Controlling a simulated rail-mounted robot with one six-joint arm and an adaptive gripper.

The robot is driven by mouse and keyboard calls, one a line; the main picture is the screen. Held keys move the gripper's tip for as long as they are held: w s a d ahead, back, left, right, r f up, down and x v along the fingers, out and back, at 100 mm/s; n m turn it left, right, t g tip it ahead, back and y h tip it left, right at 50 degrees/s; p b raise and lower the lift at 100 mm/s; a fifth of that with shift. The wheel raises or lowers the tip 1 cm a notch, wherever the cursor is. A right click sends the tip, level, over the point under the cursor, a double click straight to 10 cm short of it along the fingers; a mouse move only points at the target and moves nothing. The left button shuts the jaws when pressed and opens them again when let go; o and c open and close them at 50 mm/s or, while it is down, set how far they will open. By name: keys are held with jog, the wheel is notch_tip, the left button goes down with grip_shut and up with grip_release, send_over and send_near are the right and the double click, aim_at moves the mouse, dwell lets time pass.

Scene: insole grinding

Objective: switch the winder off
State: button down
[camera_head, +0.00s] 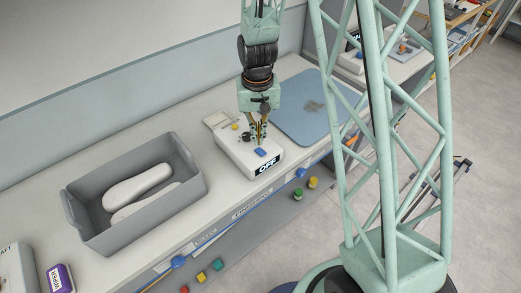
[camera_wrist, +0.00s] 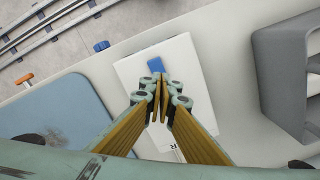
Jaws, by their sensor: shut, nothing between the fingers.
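A white box-shaped machine (camera_head: 235,157), which I take for the winder, stands on the bench below my arm. Its front sign (camera_head: 267,164) reads OFF. A blue switch (camera_head: 261,152) sits on its top near the front. The machine (camera_wrist: 187,62) and its blue switch (camera_wrist: 155,64) also show in the wrist view. My gripper (camera_head: 259,142) is shut and empty, pointing down over the machine's top. In the wrist view its fingertips (camera_wrist: 159,80) are right beside the switch and partly cover it; I cannot tell whether they touch.
A grey bin (camera_head: 84,226) holding white insoles stands to the left. A blue mat (camera_head: 290,128) lies to the right. A purple box (camera_head: 60,279) is at the far left. Coloured knobs line the bench front. The bench between bin and machine is mostly clear.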

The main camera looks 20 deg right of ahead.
jog(key=shift+r+p, duration=0.7)
jog(key=shift+r, duration=0.9)
jog(key=shift+r, duration=0.1)
jog(key=s+r+n+t+b, duration=0.1)
jog(key=s+r+b, duration=0.1)
jog(key=s+r, duration=0.6)
jog(key=s+r+t+b, duration=0.1)
jog(key=s+r+b, duration=0.3)
jog(key=r, duration=0.9)
jog(key=s+r+t+b, duration=0.1)
jog(key=s+r, duration=0.2)
jog(key=s, duration=0.7)
jog(key=s+r+n+t+b, duration=0.1)
jog(key=s+r+b, duration=0.1)
jog(key=s, duration=0.9)
jog(key=shift+r, duration=0.7)
